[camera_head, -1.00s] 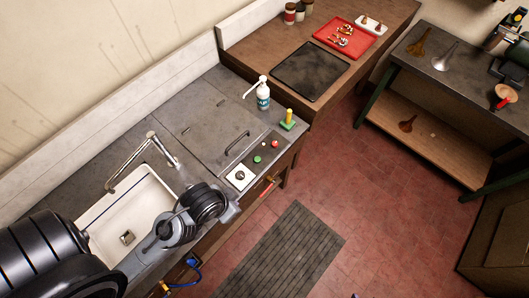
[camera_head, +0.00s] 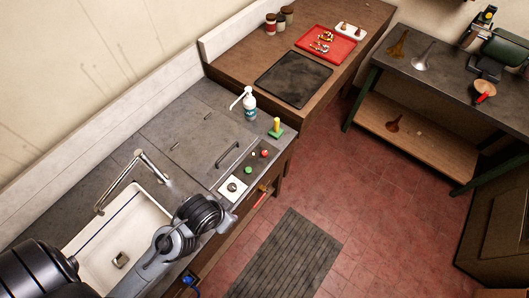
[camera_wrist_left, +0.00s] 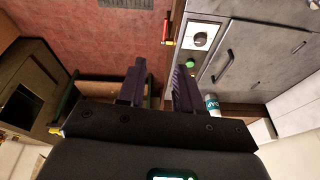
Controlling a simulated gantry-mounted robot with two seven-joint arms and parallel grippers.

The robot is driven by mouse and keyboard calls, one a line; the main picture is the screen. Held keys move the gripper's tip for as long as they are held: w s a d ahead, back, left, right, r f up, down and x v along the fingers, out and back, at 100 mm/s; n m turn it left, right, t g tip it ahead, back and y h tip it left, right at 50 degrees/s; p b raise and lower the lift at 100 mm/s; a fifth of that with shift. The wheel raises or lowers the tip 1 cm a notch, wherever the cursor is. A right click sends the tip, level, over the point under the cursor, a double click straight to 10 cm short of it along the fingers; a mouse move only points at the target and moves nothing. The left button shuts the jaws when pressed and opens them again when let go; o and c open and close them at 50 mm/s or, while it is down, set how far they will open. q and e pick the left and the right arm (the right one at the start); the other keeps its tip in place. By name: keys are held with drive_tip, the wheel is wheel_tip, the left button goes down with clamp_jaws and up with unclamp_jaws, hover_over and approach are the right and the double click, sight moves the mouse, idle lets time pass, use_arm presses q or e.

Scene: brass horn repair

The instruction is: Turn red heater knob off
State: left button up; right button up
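The small red knob (camera_head: 264,153) sits on the dark control strip at the counter's front edge. A green knob (camera_head: 248,170) and a white plate with a dark dial (camera_head: 233,188) are nearer me on the same strip. My left gripper (camera_head: 229,217) is beside the counter's front edge, just nearer than the white plate. In the left wrist view, my left gripper (camera_wrist_left: 158,66) has its fingers apart with nothing between them. The green knob (camera_wrist_left: 190,63) and white plate (camera_wrist_left: 200,38) show beyond the right finger; the red knob is not distinguishable there. My right gripper is not in view.
A sink (camera_head: 90,238) and faucet (camera_head: 130,180) are at left. A red-handled tool (camera_head: 262,198) is on the counter front. Open floor (camera_head: 330,180) lies to the right.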

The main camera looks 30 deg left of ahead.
use_arm(q)
drive_tip(key=o, duration=0.4)
drive_tip(key=shift+y, duration=0.4)
drive_tip(key=w+a+f, duration=0.1)
drive_tip(key=w+f, duration=0.1)
drive_tip(key=w, duration=0.1)
drive_tip(key=w+a+f+b, duration=0.1)
drive_tip(key=w+f, duration=0.2)
drive_tip(key=w+a+f+b, duration=0.1)
drive_tip(key=w+f, duration=0.2)
drive_tip(key=shift+c, duration=0.2)
drive_tip(key=m+g+b, duration=0.1)
drive_tip(key=g+b, duration=0.2)
drive_tip(key=b, duration=0.3)
hover_over(265, 152)
wheel_tip(265, 152, down, 6)
drive_tip(key=shift+h, duration=0.4)
wheel_tip(265, 152, down, 9)
drive_tip(key=b, duration=0.9)
drive_tip(key=shift+s+r, duration=0.15)
drive_tip(key=shift+r, duration=0.05)
drive_tip(key=shift+f+b, duration=0.85)
drive_tip(key=shift+b, duration=0.35)
drive_tip(key=shift+c, duration=0.5)
drive_tip(key=c, duration=1)
